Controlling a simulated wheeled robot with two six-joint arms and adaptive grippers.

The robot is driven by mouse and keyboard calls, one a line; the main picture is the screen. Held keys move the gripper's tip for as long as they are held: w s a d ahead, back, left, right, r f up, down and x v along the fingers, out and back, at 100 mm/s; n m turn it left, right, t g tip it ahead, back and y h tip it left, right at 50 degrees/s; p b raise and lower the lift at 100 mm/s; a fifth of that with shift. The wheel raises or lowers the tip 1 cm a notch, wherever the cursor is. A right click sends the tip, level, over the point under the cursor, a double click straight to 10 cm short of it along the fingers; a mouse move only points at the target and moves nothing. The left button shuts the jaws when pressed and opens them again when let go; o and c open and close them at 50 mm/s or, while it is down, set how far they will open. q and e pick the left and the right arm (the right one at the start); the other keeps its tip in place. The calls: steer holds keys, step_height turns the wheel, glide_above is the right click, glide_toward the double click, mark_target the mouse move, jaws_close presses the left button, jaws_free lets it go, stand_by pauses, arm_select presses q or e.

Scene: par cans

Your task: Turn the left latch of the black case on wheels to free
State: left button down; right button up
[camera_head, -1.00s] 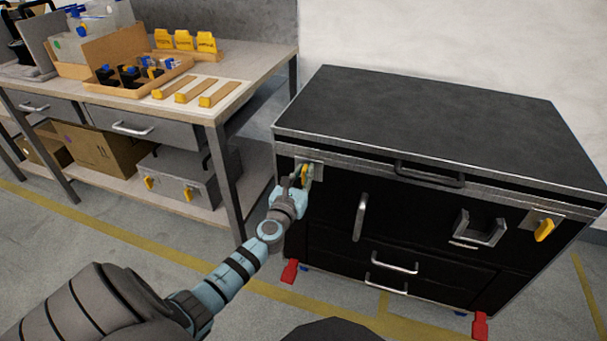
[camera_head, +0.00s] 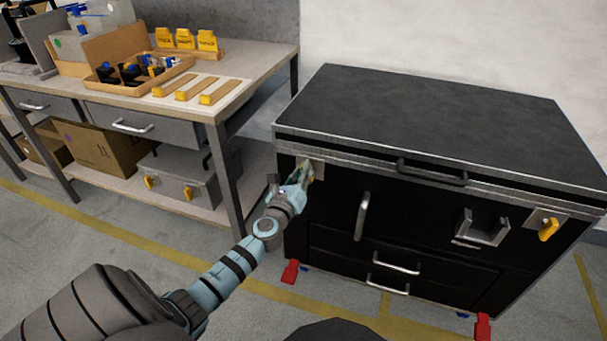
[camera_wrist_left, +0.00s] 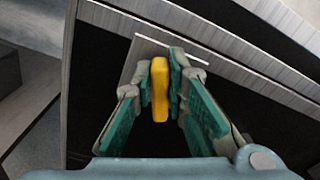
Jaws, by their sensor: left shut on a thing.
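The black case on wheels (camera_head: 420,115) stands at the right, its lid closed. Its left latch is a yellow handle on a metal plate (camera_head: 318,170) near the upper left corner of the front. In the left wrist view the yellow left latch (camera_wrist_left: 159,88) lies between the fingers of my left gripper (camera_wrist_left: 160,75), which is shut on it. In the head view my left gripper (camera_head: 303,176) covers most of that latch. The yellow right latch (camera_head: 548,229) is on the right of the front. My right gripper is not in view.
A workbench (camera_head: 262,65) with trays and yellow items stands at the left. A grey case (camera_head: 180,176) with yellow latches lies on its lower shelf. The black case has handles and red wheel pedals (camera_head: 290,271). The floor in front looks clear.

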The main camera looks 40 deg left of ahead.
arm_select(q)
steer(key=shift+s+a+f+n+b, duration=0.1)
steer(key=shift+a+f+n+b, duration=0.2)
steer(key=shift+n+b, duration=1.3)
steer(key=shift+s+a+f+n+b, duration=0.1)
steer(key=shift+f+n+b, duration=0.25)
steer(key=shift+n, duration=2.6)
steer(key=shift+s+a+f+n+b, duration=0.25)
steer(key=shift+n+b, duration=0.65)
steer(key=shift+n, duration=1.35)
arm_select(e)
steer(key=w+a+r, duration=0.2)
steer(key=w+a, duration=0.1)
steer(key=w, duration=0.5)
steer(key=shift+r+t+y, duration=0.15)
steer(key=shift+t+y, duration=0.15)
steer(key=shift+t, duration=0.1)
arm_select(q)
steer(key=shift+w+d+f, duration=0.1)
steer(key=shift+w, duration=0.1)
steer(key=c, duration=1.6)
jaws_free()
steer(key=v, duration=1.2)
